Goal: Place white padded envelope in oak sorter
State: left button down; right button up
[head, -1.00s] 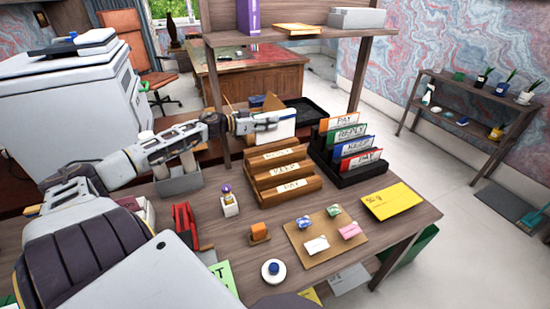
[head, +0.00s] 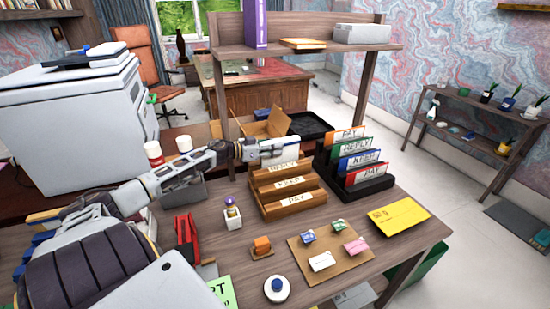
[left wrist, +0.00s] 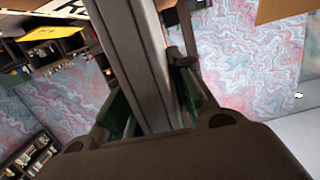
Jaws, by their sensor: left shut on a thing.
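The oak sorter (head: 290,205) stands on the desk, with tiers labelled KEEP and PAY and a partly covered label at the top rear. My left gripper (head: 250,151) is shut on the white padded envelope (head: 284,146) at the sorter's rear tier. The envelope is upright, and its lower edge is hidden behind the top tier, so I cannot tell how deep it sits. My right gripper is not in view.
A black rack (head: 372,187) with coloured, labelled cards stands right of the sorter. A shelf (head: 300,53) overhangs behind. A yellow envelope (head: 399,216), a cork mat (head: 310,268) and a red stapler-like object (head: 187,238) lie in front.

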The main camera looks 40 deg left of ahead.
aim_at(275, 165)
pick_arm(q)
jog(key=shift+f, duration=0.5)
jog(key=shift+f+b, duration=0.3)
jog(key=shift+f, duration=1.1)
jog(key=c, duration=1.2)
grip_release()
jog(key=shift+f, duration=0.1)
jog(key=shift+c, duration=0.2)
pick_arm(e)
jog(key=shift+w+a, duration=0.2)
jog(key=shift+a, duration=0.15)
